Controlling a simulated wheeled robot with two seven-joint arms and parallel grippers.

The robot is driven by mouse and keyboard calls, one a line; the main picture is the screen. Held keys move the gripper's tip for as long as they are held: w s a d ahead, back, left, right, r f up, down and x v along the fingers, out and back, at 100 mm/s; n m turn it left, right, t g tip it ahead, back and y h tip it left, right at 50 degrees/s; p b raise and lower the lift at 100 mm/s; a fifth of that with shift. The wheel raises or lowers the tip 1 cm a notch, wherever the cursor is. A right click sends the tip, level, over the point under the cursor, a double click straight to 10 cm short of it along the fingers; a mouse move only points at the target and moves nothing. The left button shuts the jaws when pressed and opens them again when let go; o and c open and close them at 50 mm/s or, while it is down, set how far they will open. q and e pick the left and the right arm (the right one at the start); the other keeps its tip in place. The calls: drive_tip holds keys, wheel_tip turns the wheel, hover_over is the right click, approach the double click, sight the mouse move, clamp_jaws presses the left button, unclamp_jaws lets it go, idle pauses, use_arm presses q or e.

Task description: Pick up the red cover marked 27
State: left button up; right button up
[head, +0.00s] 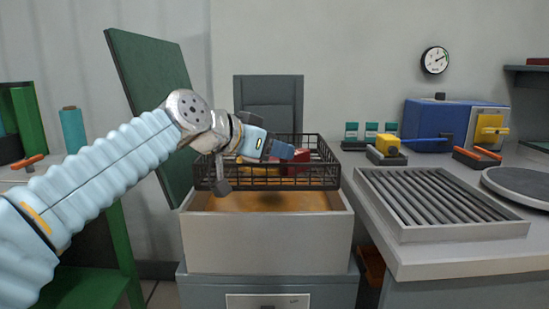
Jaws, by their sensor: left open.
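A red piece (297,164) lies inside the black wire basket (328,176), toward its right half. It is small and partly hidden by the basket wires and my gripper, and I cannot read any number on it. My left gripper (251,168) is open over the left and middle part of the basket, to the left of the red piece. It appears empty; whether it touches anything in the basket is unclear. My right gripper does not show.
The basket sits above an open grey bin (265,244) with an orange-brown inside. To the right, a bench carries a slatted roller tray (438,203), a round dark disc (522,184) and a blue machine (435,120). A green panel (150,90) leans behind my left arm.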

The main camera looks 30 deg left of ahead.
sight(301, 155)
use_arm(q)
drive_tip(key=p+x, duration=0.1)
drive_tip(key=x, duration=0.4)
drive_tip(key=shift+a, duration=0.15)
drive_tip(key=shift+r, duration=0.1)
clamp_jaws()
drive_tip(key=shift+r, duration=0.15)
